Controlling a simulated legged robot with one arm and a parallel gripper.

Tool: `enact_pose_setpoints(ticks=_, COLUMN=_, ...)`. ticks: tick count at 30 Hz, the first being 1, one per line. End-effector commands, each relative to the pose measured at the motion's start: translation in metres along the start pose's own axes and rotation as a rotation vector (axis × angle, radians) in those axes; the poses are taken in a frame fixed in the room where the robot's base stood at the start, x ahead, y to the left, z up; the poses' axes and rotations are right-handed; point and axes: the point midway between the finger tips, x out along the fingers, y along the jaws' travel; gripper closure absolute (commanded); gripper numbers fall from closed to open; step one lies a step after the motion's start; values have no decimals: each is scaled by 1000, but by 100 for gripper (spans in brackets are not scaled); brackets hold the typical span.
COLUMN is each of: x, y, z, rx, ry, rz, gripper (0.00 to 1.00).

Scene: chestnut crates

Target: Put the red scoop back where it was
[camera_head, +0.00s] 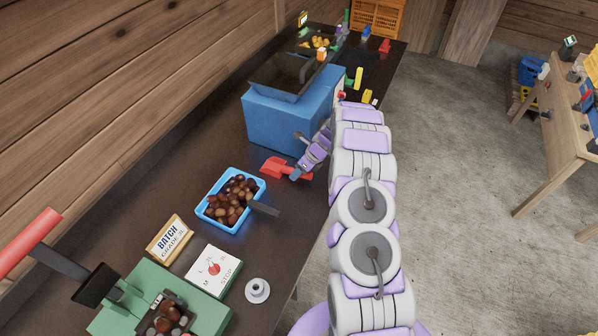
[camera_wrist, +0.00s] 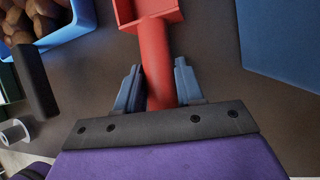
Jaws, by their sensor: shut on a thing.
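The red scoop (camera_head: 274,168) is low at the dark bench, in front of the blue machine and behind the chestnut tray. My gripper (camera_head: 299,172) is at the scoop's handle end. In the wrist view the red scoop (camera_wrist: 154,38) points away from me, its pan cut off by the top edge. My gripper (camera_wrist: 160,88) has its two grey-blue fingers on either side of the red handle, shut on it. I cannot tell whether the scoop touches the bench.
A blue tray (camera_head: 248,218) of chestnuts with a dark handle lies nearby. The blue machine (camera_head: 275,123) with a dark hopper stands behind. A batch sign (camera_head: 170,238), a dial box (camera_head: 213,271) and a green device (camera_head: 205,318) with a red-handled lever are in front.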

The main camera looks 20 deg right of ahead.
Motion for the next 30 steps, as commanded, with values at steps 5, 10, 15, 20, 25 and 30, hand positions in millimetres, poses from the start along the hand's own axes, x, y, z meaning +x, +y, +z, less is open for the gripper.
enact_pose_setpoints(ticks=5, x=-1, y=-2, z=-2, rx=1, ry=-2, rz=3, gripper=54)
enact_pose_setpoints(ticks=10, x=-2, y=-4, z=-3, rx=2, ry=-4, rz=4, gripper=38)
enact_pose_setpoints(ticks=15, x=-1, y=-3, z=-2, rx=2, ry=-3, rz=3, gripper=37)
enact_pose_setpoints(ticks=20, x=-5, y=-2, z=-1, rx=1, ry=-2, rz=1, gripper=37)
enact_pose_setpoints(ticks=25, x=-29, y=-2, z=0, rx=3, ry=-4, rz=-1, gripper=37)
enact_pose_setpoints(ticks=30, x=-67, y=-4, z=0, rx=2, ry=-6, rz=-4, gripper=37)
